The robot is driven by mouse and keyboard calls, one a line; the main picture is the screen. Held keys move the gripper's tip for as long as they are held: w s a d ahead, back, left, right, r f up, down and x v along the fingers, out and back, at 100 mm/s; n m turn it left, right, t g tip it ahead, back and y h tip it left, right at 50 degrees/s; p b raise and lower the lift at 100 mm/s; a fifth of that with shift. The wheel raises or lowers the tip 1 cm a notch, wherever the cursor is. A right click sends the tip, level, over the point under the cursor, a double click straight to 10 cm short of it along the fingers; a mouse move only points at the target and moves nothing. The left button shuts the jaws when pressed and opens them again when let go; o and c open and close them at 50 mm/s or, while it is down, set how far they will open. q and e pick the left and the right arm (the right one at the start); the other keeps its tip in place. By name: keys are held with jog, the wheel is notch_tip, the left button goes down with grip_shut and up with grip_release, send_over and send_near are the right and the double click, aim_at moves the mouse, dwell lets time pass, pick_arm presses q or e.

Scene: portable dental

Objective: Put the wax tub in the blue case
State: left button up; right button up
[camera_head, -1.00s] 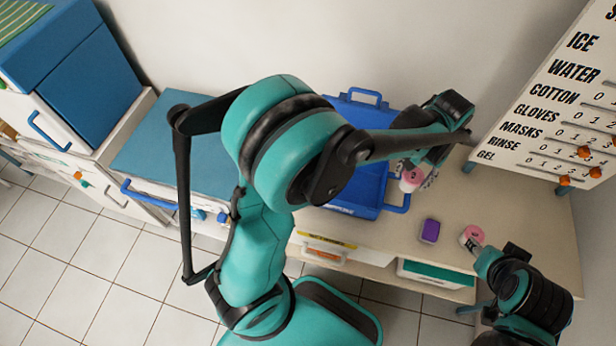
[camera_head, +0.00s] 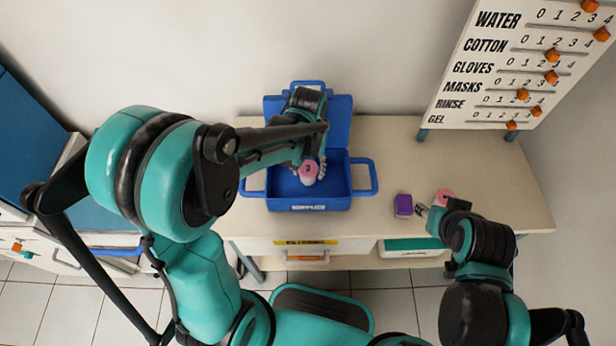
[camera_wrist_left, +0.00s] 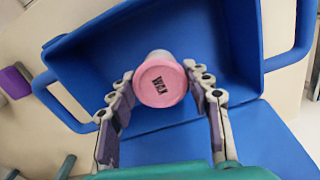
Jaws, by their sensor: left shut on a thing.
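The wax tub (camera_head: 308,171), with a pink lid, is in my left gripper (camera_head: 312,172). In the left wrist view the lid of the wax tub (camera_wrist_left: 160,84) reads "WAX" and sits between the two fingers of my left gripper (camera_wrist_left: 160,95). The blue case (camera_head: 309,205) stands open on the table with its lid raised at the back. The tub is over the case's open inside; the gap to its floor is hard to judge. The blue case (camera_wrist_left: 255,60) surrounds the tub in the wrist view. My right gripper (camera_head: 423,210) is low at the right; its opening is unclear.
A purple block (camera_head: 403,205) and a pink round item (camera_head: 444,197) lie on the table (camera_head: 480,180) right of the case. The case has side handles. A sign board (camera_head: 510,65) with orange sliders stands at the back right.

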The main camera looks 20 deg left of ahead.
aim_at(308, 176)
pick_arm(q)
jog(key=shift+f+b, duration=0.8)
jog(key=shift+f, duration=1.1)
jog(key=shift+f, duration=0.25)
jog(key=o, duration=1.2)
jog(key=shift+r, duration=0.1)
jog(key=shift+c, duration=0.2)
jog(key=shift+r, duration=0.1)
